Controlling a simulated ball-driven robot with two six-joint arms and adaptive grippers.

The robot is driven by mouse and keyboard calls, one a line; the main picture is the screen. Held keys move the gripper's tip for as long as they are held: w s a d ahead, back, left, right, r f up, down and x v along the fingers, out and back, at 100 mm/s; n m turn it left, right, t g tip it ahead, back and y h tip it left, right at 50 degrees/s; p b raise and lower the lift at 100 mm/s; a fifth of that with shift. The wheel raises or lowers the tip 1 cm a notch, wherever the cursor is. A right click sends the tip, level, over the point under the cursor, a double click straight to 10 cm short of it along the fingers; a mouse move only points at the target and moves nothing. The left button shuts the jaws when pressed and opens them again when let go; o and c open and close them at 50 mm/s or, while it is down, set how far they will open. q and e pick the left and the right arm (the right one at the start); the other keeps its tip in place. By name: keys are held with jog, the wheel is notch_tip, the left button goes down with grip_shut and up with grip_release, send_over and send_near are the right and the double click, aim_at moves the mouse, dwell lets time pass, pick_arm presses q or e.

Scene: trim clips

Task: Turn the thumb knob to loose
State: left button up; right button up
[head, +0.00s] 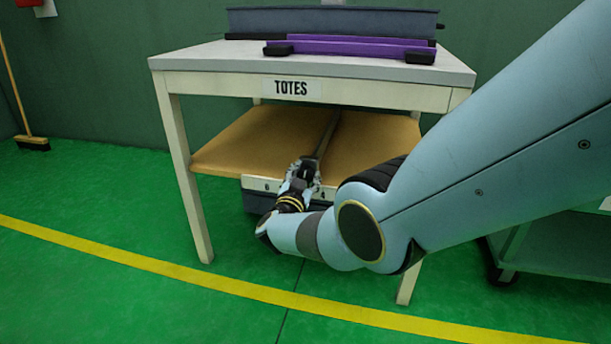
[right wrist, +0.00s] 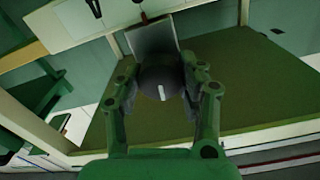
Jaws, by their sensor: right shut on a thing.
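The thumb knob (right wrist: 161,82) is a dark round knob with a short white mark on its face, seen between my fingers in the right wrist view. The mark stands nearly upright in that picture. My right gripper (right wrist: 162,90) is shut on the knob, with one finger on each side. In the head view my right gripper (head: 304,172) is at the front edge of the lower shelf and hides the knob. A grey divider strip (head: 327,135) runs back along the shelf behind it. My left gripper is not in view.
The table (head: 205,58) labelled TOTES carries purple and dark grey bins on top. Its brown lower shelf (head: 245,145) is bare on both sides of the divider. A pale front strip (head: 258,184) with small marks sits above a dark bin. A green cart (head: 560,245) stands at right.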

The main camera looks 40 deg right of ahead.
jog(key=shift+s+a+f+n, duration=0.1)
jog(key=shift+f+n, duration=0.05)
jog(key=shift+n, duration=0.55)
jog(key=o, duration=1)
jog(key=shift+o, duration=0.9)
jog(key=v, duration=1.1)
jog(key=shift+s+a, duration=0.25)
jog(key=shift+a, duration=0.1)
